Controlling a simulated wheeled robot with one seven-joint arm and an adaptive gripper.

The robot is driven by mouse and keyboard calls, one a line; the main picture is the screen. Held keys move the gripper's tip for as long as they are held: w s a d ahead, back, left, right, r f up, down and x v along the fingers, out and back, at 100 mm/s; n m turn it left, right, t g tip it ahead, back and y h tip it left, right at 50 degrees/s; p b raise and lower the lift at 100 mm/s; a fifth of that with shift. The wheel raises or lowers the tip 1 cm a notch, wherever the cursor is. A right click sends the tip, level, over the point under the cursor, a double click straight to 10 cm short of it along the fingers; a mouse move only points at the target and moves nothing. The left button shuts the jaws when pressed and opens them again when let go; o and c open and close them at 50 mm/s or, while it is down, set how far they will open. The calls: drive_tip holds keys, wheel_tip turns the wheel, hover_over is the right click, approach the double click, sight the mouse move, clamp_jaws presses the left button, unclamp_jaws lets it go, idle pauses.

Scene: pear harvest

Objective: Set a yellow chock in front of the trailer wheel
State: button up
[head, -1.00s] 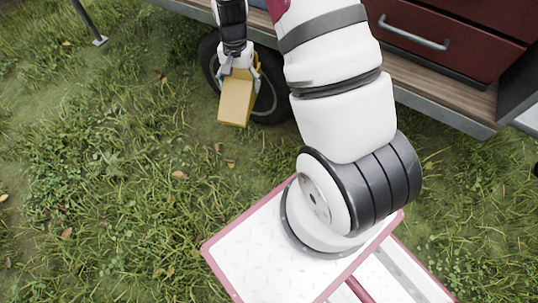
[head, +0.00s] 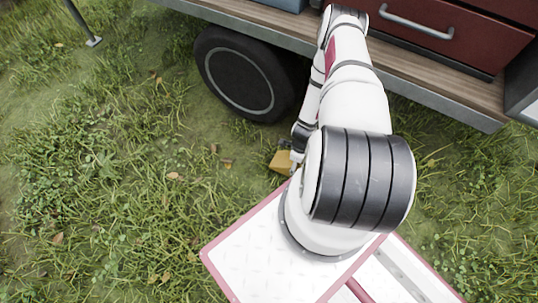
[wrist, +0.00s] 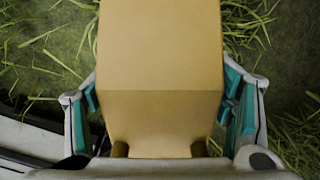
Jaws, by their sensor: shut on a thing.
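The yellow chock (head: 282,161) shows in the head view just left of my forearm, below and to the right of the trailer wheel. It fills the middle of the wrist view (wrist: 160,60). My gripper (wrist: 163,115) is shut on the chock, with teal pads on both its sides. In the head view my arm hides most of the gripper and part of the chock. The trailer wheel (head: 240,78), a black tyre with a dark hub, stands under the trailer bed at upper middle, apart from the chock. I cannot tell the chock's height above the grass.
The trailer's wooden bed edge (head: 440,82) with a metal rail runs across the top right, with red drawers (head: 455,32) above it. A metal support leg (head: 82,22) stands at upper left. Open grass lies left of and below the wheel.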

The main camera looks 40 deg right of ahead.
drive_tip(key=shift+s+a+f+m, duration=0.15)
drive_tip(key=shift+s+f+m, duration=0.25)
drive_tip(key=shift+s+f, duration=0.15)
drive_tip(key=shift+w+f, duration=0.1)
drive_tip(key=shift+f, duration=0.15)
drive_tip(key=shift+w+a+f+b, duration=0.1)
drive_tip(key=shift+w+f+b, duration=1)
drive_tip(key=shift+w, duration=1.5)
drive_tip(key=shift+w+a+f+b, duration=0.1)
drive_tip(key=shift+w+f+b, duration=0.45)
drive_tip(key=shift+w+b, duration=1.55)
drive_tip(key=shift+w+a+f+b, duration=0.1)
drive_tip(key=shift+w+f+b, duration=0.8)
drive_tip(key=shift+w, duration=2.15)
drive_tip(key=o, duration=1.7)
drive_tip(key=shift+r, duration=0.1)
